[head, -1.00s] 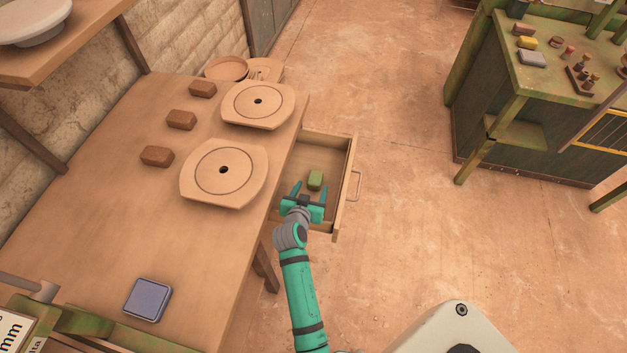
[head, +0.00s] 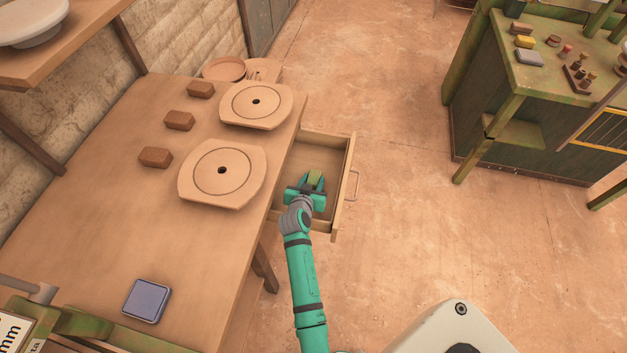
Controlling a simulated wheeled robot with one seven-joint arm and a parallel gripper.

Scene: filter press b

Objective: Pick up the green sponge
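The green sponge (head: 315,176) is a small block in the open wooden drawer (head: 346,186) under the workbench. My teal gripper (head: 313,179) is over the drawer, with its fingers on either side of the sponge. The fingers are close in against the sponge's sides and look shut on it. The gripper hides the near part of the sponge. I cannot tell whether the sponge is off the drawer floor.
The workbench (head: 110,200) is left of the drawer, with two round-holed discs (head: 222,172), three brown blocks (head: 155,157) and a blue pad (head: 147,300) on it. A green table (head: 540,95) stands at the right. The floor between is clear.

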